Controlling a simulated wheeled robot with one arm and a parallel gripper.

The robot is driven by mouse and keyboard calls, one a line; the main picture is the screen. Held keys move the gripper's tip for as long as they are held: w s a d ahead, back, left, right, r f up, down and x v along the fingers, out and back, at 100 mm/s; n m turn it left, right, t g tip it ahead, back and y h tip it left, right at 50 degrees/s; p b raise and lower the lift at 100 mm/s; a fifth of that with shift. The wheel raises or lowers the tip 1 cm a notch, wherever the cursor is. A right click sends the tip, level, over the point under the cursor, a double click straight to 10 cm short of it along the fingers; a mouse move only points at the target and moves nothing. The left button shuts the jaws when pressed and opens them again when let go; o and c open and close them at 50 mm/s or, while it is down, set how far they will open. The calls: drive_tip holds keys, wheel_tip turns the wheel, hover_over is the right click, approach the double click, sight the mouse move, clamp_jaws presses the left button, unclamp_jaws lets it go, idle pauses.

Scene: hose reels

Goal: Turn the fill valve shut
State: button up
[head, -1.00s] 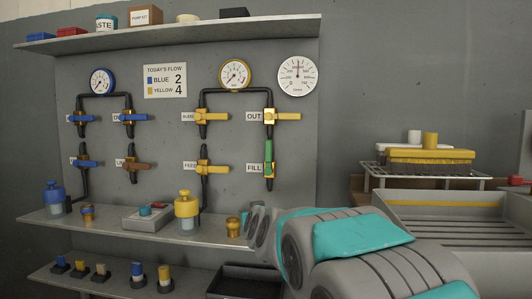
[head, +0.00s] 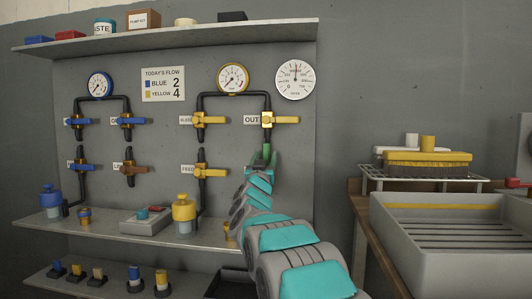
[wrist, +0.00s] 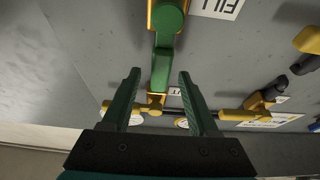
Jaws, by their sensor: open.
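The fill valve's green lever (head: 267,151) points upright on the wall panel, at the lower right of the valve group. In the wrist view, which is upside down, the lever (wrist: 161,68) hangs from its yellow body beside the FILL label (wrist: 219,6). My gripper (wrist: 159,76) is open, with one dark green finger on each side of the lever's free end. Gaps show on both sides, and I see no contact. In the head view my gripper (head: 263,163) and arm hide the FILL label and the valve's lower part.
The yellow OUT valve (head: 268,120) sits just above, with its lever level. The yellow feed valve (head: 203,172) is to the left. A shelf (head: 110,235) with a yellow bottle (head: 184,207) lies below. A grey tray (head: 440,285) stands at the right.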

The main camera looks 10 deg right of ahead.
sight(265, 154)
drive_tip(key=shift+x, duration=1.5)
clamp_jaws()
idle(0.4)
